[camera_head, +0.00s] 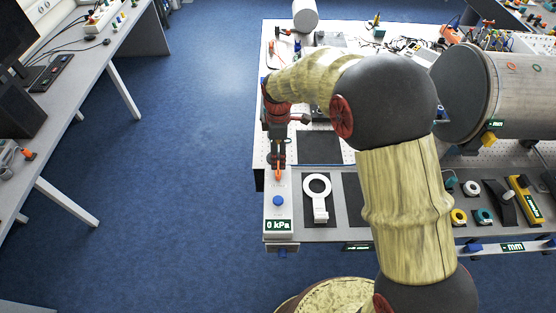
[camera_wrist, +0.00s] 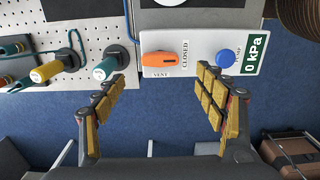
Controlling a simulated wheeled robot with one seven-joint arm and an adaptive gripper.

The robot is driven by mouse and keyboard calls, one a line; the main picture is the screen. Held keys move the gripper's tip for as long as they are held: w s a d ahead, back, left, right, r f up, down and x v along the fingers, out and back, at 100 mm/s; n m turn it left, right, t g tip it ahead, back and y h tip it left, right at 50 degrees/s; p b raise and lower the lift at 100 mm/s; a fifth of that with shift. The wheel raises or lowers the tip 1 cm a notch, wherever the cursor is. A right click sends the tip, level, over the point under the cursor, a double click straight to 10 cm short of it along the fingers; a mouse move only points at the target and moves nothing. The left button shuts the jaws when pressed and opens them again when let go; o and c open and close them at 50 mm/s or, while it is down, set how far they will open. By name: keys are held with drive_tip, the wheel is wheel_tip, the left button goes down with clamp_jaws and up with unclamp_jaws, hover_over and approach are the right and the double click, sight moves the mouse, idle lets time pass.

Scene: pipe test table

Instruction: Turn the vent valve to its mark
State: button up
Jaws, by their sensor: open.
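The vent valve's orange handle (camera_wrist: 166,59) sits on a pale panel, lying roughly crosswise in the wrist view, with one end at the CLOSED lettering. The VENT lettering is on the panel's lower edge there. In the head view, the orange handle (camera_head: 278,173) shows just below my gripper (camera_head: 277,156). In the wrist view, my gripper (camera_wrist: 162,80) is open and empty. Its padded fingers stand left and right of the valve's line, apart from the handle. The handle's mount is hidden.
A blue pump button (camera_wrist: 230,58) and a display (camera_wrist: 256,52) reading 0 kPa share the panel. Teal and yellow-tipped handles (camera_wrist: 108,66) stand left of it in the wrist view. A white ring-ended tool (camera_head: 318,190) lies to the panel's right in the head view.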

drive_tip(key=shift+r, duration=1.4)
drive_tip(key=s+d+r+m+t+b, duration=0.2)
drive_tip(key=s+d+m+b, duration=0.4)
drive_tip(key=s, duration=0.8)
drive_tip(key=s+d+r+m+t+b, duration=0.3)
drive_tip(key=s+d+r+m+b, duration=0.2)
drive_tip(key=s+d+m, duration=0.6)
drive_tip(key=s+b, duration=0.2)
drive_tip(key=shift+s+m+t, duration=0.3)
drive_tip(key=shift+s+m, duration=0.05)
drive_tip(key=shift+m, duration=0.05)
